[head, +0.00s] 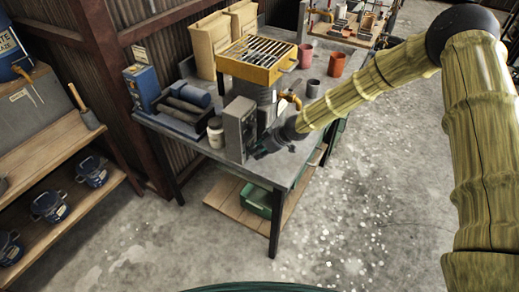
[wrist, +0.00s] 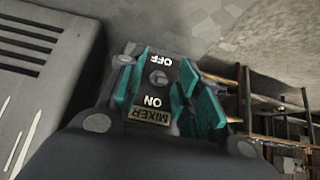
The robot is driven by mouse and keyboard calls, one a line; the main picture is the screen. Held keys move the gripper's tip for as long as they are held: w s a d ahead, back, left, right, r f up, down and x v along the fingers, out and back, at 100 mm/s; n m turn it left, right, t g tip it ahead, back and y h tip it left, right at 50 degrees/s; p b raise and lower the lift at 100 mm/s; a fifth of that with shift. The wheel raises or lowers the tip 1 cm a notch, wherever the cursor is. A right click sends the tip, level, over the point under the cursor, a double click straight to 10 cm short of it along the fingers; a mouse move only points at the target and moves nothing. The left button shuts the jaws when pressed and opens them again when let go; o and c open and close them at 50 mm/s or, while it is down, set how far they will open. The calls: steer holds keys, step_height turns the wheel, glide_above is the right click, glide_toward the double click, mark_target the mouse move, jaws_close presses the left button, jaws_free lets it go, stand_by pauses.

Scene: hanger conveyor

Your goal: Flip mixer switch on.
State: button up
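The mixer switch (wrist: 158,77) is a small toggle on a dark plate, shown upside down in the wrist view. The plate carries OFF, ON and a tan MIXER label (wrist: 151,117). The toggle sits between the two words; which way it leans is hard to tell. My gripper (wrist: 160,88) has its teal fingers apart, one on each side of the plate, with nothing held. Whether they touch it is unclear. In the head view my gripper (head: 266,149) is low beside a grey box (head: 239,127) at the workbench's front edge; the switch is too small to make out there.
On the workbench (head: 276,172) stand a white jar (head: 216,133), a yellow slotted unit (head: 257,59), a brass tap (head: 290,99) and several pots. A blue box (head: 142,86) is at the left. Shelves with dark pots line the left wall. The concrete floor at right is open.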

steer(key=v, duration=1.2)
steer(key=shift+w, duration=0.15)
steer(key=s+f+m+g+h+b, duration=0.1)
steer(key=s+f+m+g+b, duration=0.4)
steer(key=s+f, duration=1.95)
steer(key=s+d+f+m+h+b, duration=0.2)
steer(key=s+d+f+m+h, duration=0.1)
steer(key=s+d, duration=0.5)
steer(key=s+d+f+m+t+h+b, duration=0.1)
steer(key=s+d+f+m, duration=0.3)
steer(key=s+d, duration=0.4)
steer(key=s+f+h+b, duration=0.1)
steer(key=s, duration=0.4)
steer(key=shift+s+f+h+b, duration=0.2)
steer(key=shift+f+h+b, duration=0.1)
steer(key=shift+h+b, duration=0.1)
